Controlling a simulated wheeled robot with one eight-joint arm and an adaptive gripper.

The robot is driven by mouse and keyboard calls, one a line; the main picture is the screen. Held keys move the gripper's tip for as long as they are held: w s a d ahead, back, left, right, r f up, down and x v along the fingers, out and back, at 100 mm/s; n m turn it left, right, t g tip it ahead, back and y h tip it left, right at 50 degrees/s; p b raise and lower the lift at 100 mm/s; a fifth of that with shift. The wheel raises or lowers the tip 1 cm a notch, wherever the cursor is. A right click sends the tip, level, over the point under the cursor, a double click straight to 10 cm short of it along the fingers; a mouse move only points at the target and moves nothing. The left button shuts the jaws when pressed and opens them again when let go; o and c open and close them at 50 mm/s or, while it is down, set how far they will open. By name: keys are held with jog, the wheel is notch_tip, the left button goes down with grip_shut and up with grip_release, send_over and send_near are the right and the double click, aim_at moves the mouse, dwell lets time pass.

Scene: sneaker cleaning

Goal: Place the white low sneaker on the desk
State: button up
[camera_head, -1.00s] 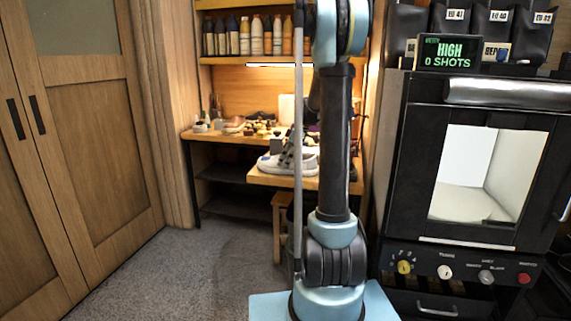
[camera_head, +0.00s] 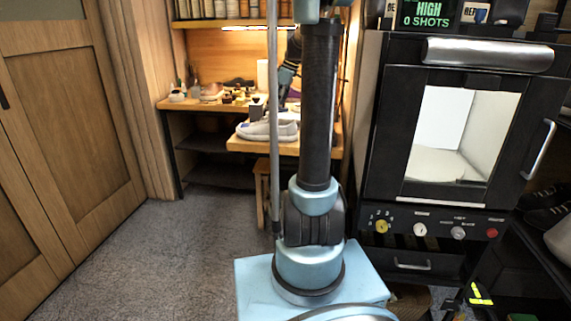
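A light grey-white low sneaker (camera_head: 262,131) rests on the lower front wooden board of the desk (camera_head: 240,146), its right part behind my arm. My gripper (camera_head: 283,103) is small and partly hidden behind my own dark arm link. Its dark end hangs above the sneaker and looks apart from it. I cannot make out whether its fingers are open or shut.
The raised back desktop (camera_head: 170,103) holds a brown-pink shoe (camera_head: 211,91) and several small items. A black cabinet (camera_head: 387,130) with a lit window stands at right. A stool (camera_head: 262,190) is under the board. Carpet at left is clear.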

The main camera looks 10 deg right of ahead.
jog(key=s+a+f+m+h, duration=0.1)
jog(key=s+a+f+m, duration=0.15)
jog(key=s, duration=0.85)
jog(key=s+a+f+m+h, duration=0.1)
jog(key=s+f+m, duration=0.25)
jog(key=s, duration=0.75)
jog(key=s+d+f+m+h, duration=0.1)
jog(key=s+f+m, duration=0.5)
jog(key=s+f, duration=0.6)
jog(key=s, duration=0.2)
jog(key=shift+s+d+t+h, duration=0.15)
jog(key=shift+s+t+h, duration=0.15)
jog(key=shift+s+h, duration=0.1)
jog(key=shift+w+f, duration=0.15)
jog(key=shift+w, duration=0.25)
